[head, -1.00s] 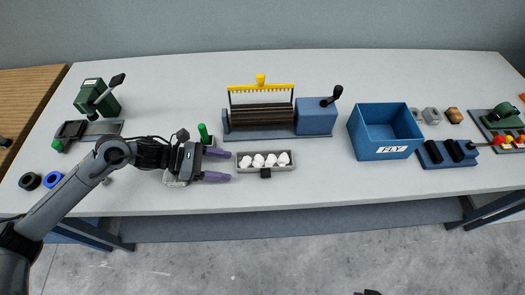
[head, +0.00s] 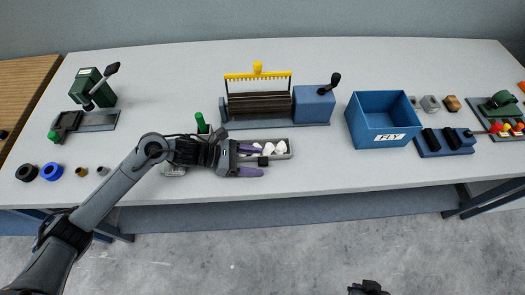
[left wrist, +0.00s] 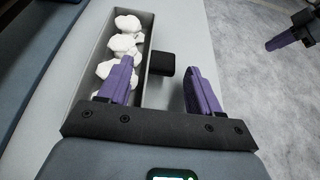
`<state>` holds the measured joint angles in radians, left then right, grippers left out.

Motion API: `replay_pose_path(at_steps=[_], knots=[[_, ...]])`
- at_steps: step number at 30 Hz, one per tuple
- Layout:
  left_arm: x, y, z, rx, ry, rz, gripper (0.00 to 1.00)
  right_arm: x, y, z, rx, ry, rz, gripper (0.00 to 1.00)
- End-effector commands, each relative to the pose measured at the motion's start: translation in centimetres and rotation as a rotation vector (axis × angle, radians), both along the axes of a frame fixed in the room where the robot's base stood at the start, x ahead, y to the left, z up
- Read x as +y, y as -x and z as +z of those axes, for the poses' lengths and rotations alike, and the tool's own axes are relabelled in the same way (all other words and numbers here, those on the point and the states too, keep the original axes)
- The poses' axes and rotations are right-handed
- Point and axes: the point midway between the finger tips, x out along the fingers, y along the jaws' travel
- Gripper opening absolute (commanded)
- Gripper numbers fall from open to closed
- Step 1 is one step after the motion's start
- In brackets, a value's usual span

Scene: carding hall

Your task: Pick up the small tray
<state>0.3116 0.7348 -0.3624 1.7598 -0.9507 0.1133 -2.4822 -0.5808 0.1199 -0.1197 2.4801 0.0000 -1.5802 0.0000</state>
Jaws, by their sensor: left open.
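The small tray is the long grey tray (head: 281,157) holding white tufts, with a black knob (left wrist: 161,64) on its front side. In the left wrist view the tray (left wrist: 149,34) runs up the left side. My left gripper (head: 262,160) is open and over the tray's left half, partly hiding it in the head view. In the left wrist view its purple fingers (left wrist: 160,66) straddle the knob's line, one over the tufts, one outside the tray, gripping nothing. My right gripper (left wrist: 290,38) is away at the top right of the left wrist view; its opening is unclear.
A roller machine (head: 312,105) with a yellow comb stands just behind the tray. A blue bin marked FLY (head: 383,122) is to the right. A green-handled tool (head: 201,122) stands close behind my left arm. The front table strip right of the tray is clear.

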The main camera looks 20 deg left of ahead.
Motion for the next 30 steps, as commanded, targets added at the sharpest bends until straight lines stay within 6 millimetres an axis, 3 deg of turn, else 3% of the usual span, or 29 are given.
replay_pose_path(at_steps=[8, 20, 30], knots=[[-0.09, -0.06, -0.05, 0.000, -0.001, 0.000, 0.61, 0.13, -0.03, 0.03, 0.000, -0.005, -0.003, 0.00], [-0.07, -0.05, -0.06, 0.000, -0.001, 0.000, 0.00, 0.09, -0.04, 0.03, -0.001, -0.003, -0.001, 0.00], [-0.06, -0.08, 0.27, -0.001, -0.001, 0.001, 0.00, -0.11, -0.02, 0.05, -0.001, 0.006, 0.004, 0.00]])
